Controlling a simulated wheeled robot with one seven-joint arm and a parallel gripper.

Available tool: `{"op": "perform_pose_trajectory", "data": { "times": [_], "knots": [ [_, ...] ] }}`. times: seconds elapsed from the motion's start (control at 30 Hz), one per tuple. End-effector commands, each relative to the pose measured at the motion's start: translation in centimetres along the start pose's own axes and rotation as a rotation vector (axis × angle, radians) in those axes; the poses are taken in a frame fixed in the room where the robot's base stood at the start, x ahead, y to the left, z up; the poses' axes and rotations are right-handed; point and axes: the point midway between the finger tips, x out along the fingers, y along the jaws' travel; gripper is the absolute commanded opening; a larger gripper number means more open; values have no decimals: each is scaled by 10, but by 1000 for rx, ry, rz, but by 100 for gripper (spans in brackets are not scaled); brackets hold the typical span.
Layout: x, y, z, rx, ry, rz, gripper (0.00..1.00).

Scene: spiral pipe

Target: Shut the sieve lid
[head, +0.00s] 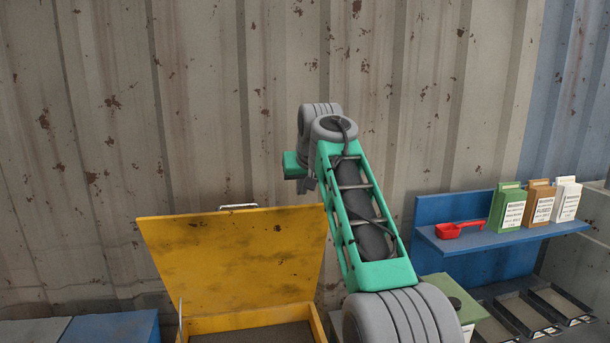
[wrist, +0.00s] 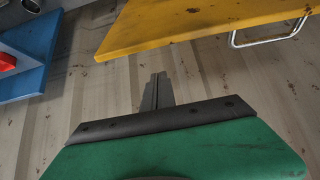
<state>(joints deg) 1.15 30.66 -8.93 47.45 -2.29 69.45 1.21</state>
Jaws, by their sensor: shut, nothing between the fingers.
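The yellow sieve lid (head: 235,255) stands raised and open, with worn dark patches on its inner face. A pale handle (head: 238,207) sticks up behind its top edge. Below it is the yellow sieve box (head: 250,318), its dark inside partly showing. In the wrist view the lid (wrist: 200,22) crosses the upper right and its wire handle (wrist: 268,38) hangs off the edge. My gripper (wrist: 158,77) is shut and empty, apart from lid and handle. In the head view my arm rises right of the lid, and my fingertips cannot be made out.
A corrugated, rusty wall (head: 110,130) stands close behind. At right a blue shelf (head: 490,238) holds a red scoop (head: 459,229) and several labelled boxes (head: 540,204). Dark trays (head: 525,312) lie below it. Blue boxes (head: 112,328) stand at lower left.

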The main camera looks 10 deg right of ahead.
Motion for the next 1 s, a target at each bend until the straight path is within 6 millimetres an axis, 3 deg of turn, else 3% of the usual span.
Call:
{"op": "perform_pose_trajectory", "data": {
  "times": [0.1,0.23,0.77,1.0],
  "knots": [
    [-10,-1,21,-1,6,-1,0],
    [-15,-1,32,-1,5,-1,0],
    [-16,-3,38,-3,9,-3,0],
    [-11,-11,56,-12,50,-11,0]
  ]
}}
